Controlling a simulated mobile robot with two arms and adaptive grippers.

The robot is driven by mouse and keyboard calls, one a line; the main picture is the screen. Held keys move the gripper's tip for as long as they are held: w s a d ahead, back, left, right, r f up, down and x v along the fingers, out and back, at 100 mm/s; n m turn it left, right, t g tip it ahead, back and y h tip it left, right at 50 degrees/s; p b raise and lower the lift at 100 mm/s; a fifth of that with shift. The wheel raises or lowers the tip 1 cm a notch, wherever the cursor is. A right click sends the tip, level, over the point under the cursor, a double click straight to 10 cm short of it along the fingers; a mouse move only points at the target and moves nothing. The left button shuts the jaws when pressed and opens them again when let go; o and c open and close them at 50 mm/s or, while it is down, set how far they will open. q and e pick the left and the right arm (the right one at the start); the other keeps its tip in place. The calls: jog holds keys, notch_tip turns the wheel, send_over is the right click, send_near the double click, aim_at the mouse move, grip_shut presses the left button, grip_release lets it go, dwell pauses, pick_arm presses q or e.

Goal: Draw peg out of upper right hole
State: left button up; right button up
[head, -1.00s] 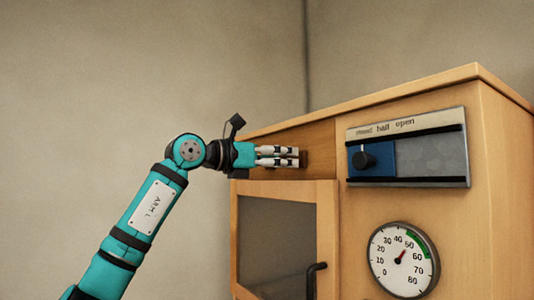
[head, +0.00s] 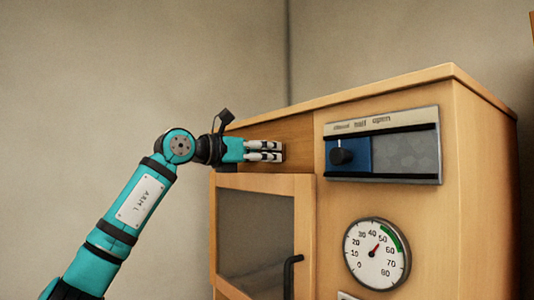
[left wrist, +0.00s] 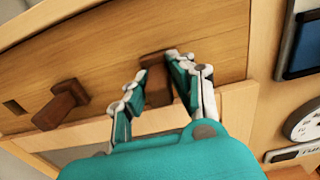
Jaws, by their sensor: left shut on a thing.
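My left gripper (head: 280,151) reaches in from the left to the wooden panel above the cabinet door. In the left wrist view its two fingers (left wrist: 152,88) are closed on the sides of a brown wooden peg (left wrist: 156,82). The peg is at the panel face; its hole is hidden, and I cannot tell how deep it sits. A second brown peg (left wrist: 61,104) sticks out of the panel to the left. Left of that is a small square dark hole (left wrist: 14,107). The right gripper is not in view.
The wooden cabinet (head: 482,150) has a slider (head: 346,155) at its left end, right of the panel. A round gauge (head: 376,253) is below it. A glazed door (head: 304,220) with a black handle (head: 290,275) is under the panel. Free room lies left of the cabinet.

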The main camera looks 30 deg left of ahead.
pick_arm(q)
grip_shut()
jog(key=shift+s, duration=0.1)
jog(key=shift+s+a, duration=0.1)
jog(key=shift+s, duration=0.1)
jog(key=b+v, duration=0.2)
jog(key=v, duration=0.8)
dwell(0.8)
jog(key=shift+w, duration=0.3)
